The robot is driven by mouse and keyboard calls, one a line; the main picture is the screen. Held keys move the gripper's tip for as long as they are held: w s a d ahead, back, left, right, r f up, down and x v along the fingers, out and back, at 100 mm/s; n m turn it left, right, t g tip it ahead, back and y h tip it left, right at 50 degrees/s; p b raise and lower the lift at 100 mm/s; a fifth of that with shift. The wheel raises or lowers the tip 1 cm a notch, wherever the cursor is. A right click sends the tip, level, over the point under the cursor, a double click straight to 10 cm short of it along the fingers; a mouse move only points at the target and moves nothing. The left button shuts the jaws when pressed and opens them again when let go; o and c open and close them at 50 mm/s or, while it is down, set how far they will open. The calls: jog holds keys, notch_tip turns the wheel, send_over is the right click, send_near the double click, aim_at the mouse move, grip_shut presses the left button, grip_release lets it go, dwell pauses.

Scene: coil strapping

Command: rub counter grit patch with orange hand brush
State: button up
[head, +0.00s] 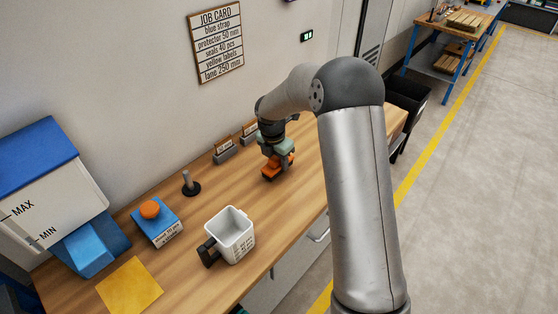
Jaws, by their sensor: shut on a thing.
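My gripper (277,151) is over the wooden counter (200,203), toward its far part, pointing down. It is shut on the orange hand brush (277,168), which sits directly under the fingers. The brush appears at or very near the counter top; I cannot tell whether its bristles touch. No grit patch can be made out in this view; the brush or my arm may hide it.
Small label holders (225,151) stand along the wall behind the brush. Nearer are a dark upright post (190,184), a blue box with an orange knob (155,222), a white square container (233,238), a yellow sheet (130,286) and a blue-lidded dispenser (50,190). The counter's middle is clear.

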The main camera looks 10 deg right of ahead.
jog(key=shift+d+r, duration=0.2)
jog(key=shift+r, duration=0.65)
jog(key=shift+w+r+p, duration=0.1)
jog(key=shift+r+p, duration=1.9)
jog(key=shift+r, duration=0.5)
